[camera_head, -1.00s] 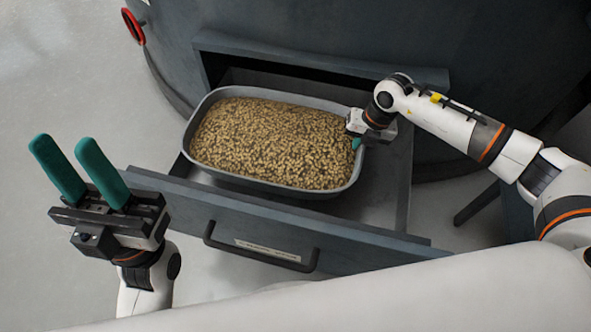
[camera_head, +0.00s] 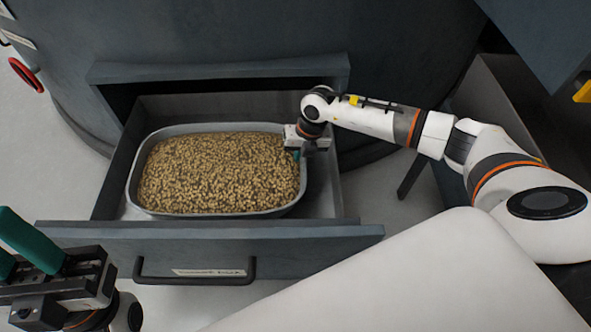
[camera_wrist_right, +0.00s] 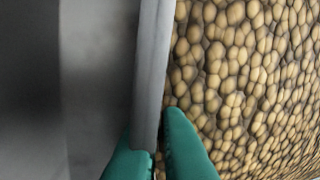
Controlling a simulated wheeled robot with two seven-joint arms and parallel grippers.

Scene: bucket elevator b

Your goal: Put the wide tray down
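The wide tray (camera_head: 133,196) is grey with rounded corners and is full of tan pellets (camera_head: 215,170). It sits inside the open drawer (camera_head: 110,180); whether its underside touches the drawer floor is hidden. My right gripper (camera_head: 298,153) is at the tray's right rim. In the right wrist view its green fingers (camera_wrist_right: 160,150) straddle the rim (camera_wrist_right: 152,75), one inside over the pellets and one outside, closed on it. My left gripper (camera_head: 8,240) is at the lower left, outside the drawer, with its fingers apart and empty, partly cut off by the picture edge.
The drawer front (camera_head: 210,240) has a dark handle (camera_head: 195,280) and a label. It belongs to a large dark rounded machine (camera_head: 230,30). A red ring (camera_head: 25,75) is at the far left. Another dark open compartment (camera_head: 500,110) stands at the right. Bare floor lies left of the drawer.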

